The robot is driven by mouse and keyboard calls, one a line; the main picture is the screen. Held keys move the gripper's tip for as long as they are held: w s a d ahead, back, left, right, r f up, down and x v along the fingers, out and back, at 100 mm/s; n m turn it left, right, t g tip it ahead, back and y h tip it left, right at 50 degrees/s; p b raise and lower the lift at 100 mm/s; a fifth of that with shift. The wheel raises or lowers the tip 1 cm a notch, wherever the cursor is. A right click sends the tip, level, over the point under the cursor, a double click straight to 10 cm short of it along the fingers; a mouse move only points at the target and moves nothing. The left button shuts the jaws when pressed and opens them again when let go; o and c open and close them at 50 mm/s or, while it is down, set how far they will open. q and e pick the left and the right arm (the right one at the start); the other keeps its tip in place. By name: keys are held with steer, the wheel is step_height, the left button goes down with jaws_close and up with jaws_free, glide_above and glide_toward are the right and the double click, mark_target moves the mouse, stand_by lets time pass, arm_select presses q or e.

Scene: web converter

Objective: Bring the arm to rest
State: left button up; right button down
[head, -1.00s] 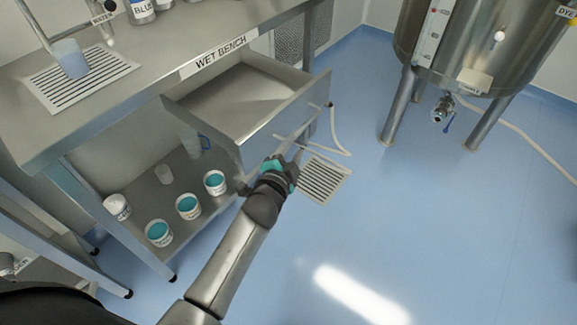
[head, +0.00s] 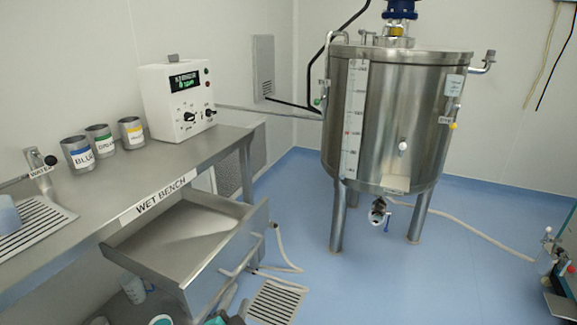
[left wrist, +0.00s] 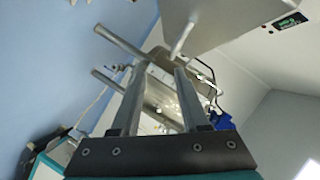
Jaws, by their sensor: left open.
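My left gripper (head: 232,315) shows only in part at the bottom edge of the head view, just in front of the open drawer (head: 165,262) under the wet bench. In the left wrist view my left gripper (left wrist: 158,78) has its two fingers apart, with nothing seen held between them. The drawer looks empty. My right gripper is not in view.
The wet bench (head: 145,180) carries BLUE, green and yellow labelled cups (head: 102,138) and a white instrument box (head: 178,102). A steel tank (head: 390,120) on legs stands behind right. A floor drain (head: 275,303) and hose (head: 285,255) lie near the drawer.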

arm_select(q)
steer(key=s+f+n+g+p, duration=0.4)
steer(key=s+f+g+p, duration=0.3)
steer(key=s+f, duration=0.95)
steer(key=s+a+f+n+g+p, duration=0.2)
steer(key=s+g+p, duration=0.1)
steer(key=s, duration=1.1)
steer(key=s+a+f+n+g+p, duration=0.2)
steer(key=s+n+g+p, duration=0.15)
steer(key=s, duration=1.05)
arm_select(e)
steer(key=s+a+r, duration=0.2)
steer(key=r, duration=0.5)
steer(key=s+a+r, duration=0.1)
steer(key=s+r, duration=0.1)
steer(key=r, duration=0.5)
arm_select(q)
steer(key=shift+m+y, duration=0.25)
steer(key=shift+y, duration=0.05)
steer(key=f+b, duration=0.2)
steer(key=s+f+b, duration=0.1)
steer(key=f+b, duration=0.2)
steer(key=shift+s, duration=0.15)
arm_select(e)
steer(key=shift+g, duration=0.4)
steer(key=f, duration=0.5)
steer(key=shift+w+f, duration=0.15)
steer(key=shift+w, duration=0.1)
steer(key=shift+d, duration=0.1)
